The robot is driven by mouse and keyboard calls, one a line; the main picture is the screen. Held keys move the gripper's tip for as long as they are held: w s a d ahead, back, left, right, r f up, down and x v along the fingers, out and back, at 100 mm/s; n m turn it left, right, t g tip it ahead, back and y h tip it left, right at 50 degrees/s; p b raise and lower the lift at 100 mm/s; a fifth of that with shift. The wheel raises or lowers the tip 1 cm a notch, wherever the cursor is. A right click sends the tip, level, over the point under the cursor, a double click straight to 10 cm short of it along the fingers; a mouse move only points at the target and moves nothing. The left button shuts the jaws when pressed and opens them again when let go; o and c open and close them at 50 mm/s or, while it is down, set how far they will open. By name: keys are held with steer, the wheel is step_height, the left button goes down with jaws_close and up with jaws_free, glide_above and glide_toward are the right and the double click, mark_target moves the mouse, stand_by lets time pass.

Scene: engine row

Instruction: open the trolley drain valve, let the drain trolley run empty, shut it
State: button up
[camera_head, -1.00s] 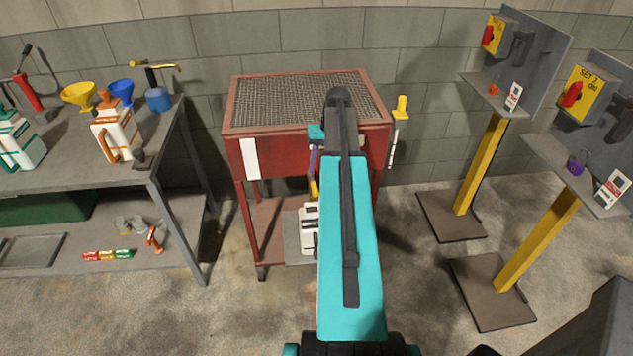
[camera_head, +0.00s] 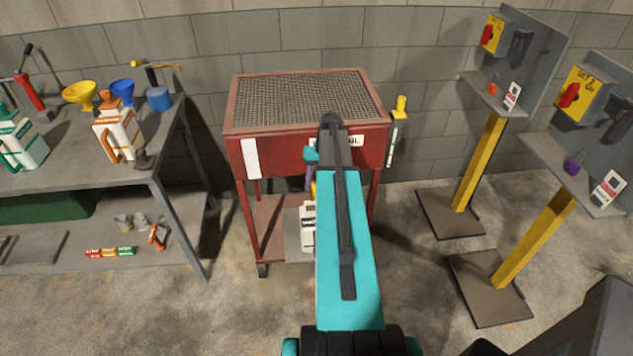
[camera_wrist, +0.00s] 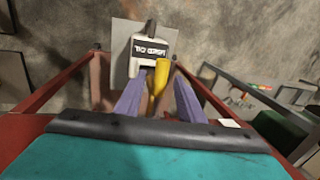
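The red drain trolley (camera_head: 248,160) with a mesh top stands against the wall in the head view. A yellow valve lever (camera_wrist: 160,76) hangs beneath it in the wrist view; a small yellow part also shows beside my arm in the head view. My gripper (camera_wrist: 160,82) has two purple fingers, one on each side of the lever. They look apart from it, with a gap on both sides. A white used-oil container (camera_wrist: 149,46) stands below and beyond the lever, and also shows under the trolley (camera_head: 308,228). My arm hides part of the trolley front and the valve.
A grey workbench (camera_head: 75,190) with jugs, funnels and tools stands at the left. Two panel stands with yellow posts (camera_head: 481,165) (camera_head: 537,240) and floor plates are at the right. A yellow-topped upright piece (camera_head: 400,107) is at the trolley's right side. Floor between is clear.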

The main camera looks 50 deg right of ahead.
jaws_close()
steer(key=shift+d, duration=0.15)
steer(key=shift+w, duration=0.1)
